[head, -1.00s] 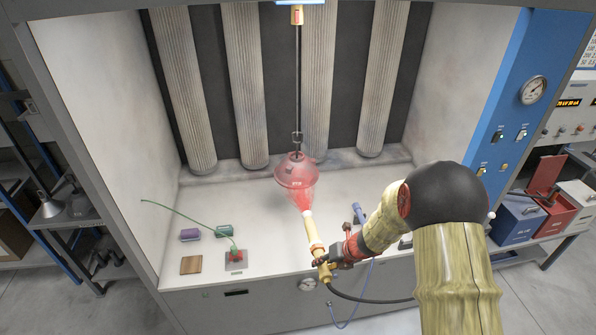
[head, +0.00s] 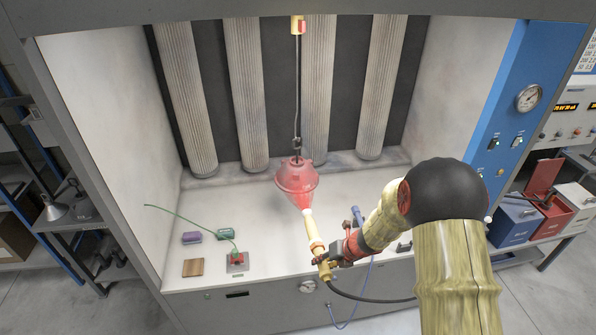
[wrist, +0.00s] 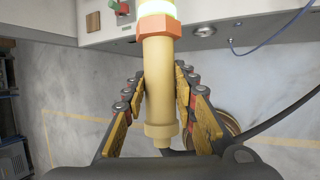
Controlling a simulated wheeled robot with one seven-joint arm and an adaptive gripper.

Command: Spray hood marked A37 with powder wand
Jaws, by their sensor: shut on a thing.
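The hood (head: 297,179) hangs in the booth from a hook on a thin rod and is coated red over the surface I can see. A marking cannot be read on it at this moment. The powder wand (head: 313,233) is cream-coloured and points up at the hood's lower side, with a red powder cloud between its tip and the hood. My gripper (head: 333,259) is shut on the wand near its lower end. In the wrist view my gripper (wrist: 165,115) has its two fingers on either side of the wand's body (wrist: 158,80).
Pleated filters (head: 247,95) line the back. Blue and red bins (head: 517,222) stand at right.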

